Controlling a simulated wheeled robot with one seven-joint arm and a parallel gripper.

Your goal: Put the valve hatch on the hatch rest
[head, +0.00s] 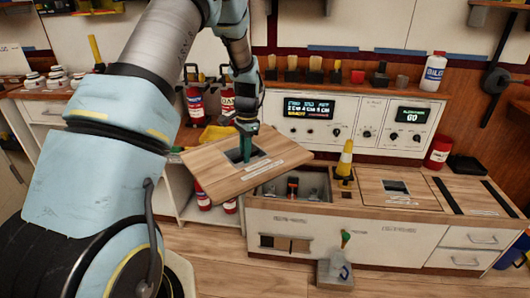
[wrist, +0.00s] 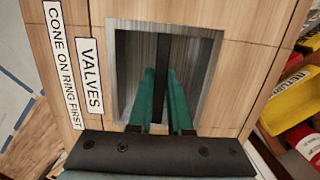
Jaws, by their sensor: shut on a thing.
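The valve hatch (head: 236,172) is a wooden panel with a recessed square handle. It hangs tilted in the air, left of and partly over the open bay (head: 291,188) in the low cabinet. My gripper (head: 246,150) is shut on the bar in the hatch's recess. In the wrist view the green fingers (wrist: 160,110) straddle the dark bar (wrist: 162,60), beside labels reading VALVES and CONE ON RING FIRST. No part is labelled as the hatch rest; two black strips (head: 462,196) lie on the cabinet top at the right and may be it.
A yellow cone (head: 344,165) stands upright at the bay's right edge. A second wooden hatch (head: 385,190) lies flat to its right. Control panels (head: 345,122) and a white bottle (head: 433,72) stand behind. Red extinguishers (head: 195,103) are behind my gripper. A grey box (head: 334,274) is on the floor.

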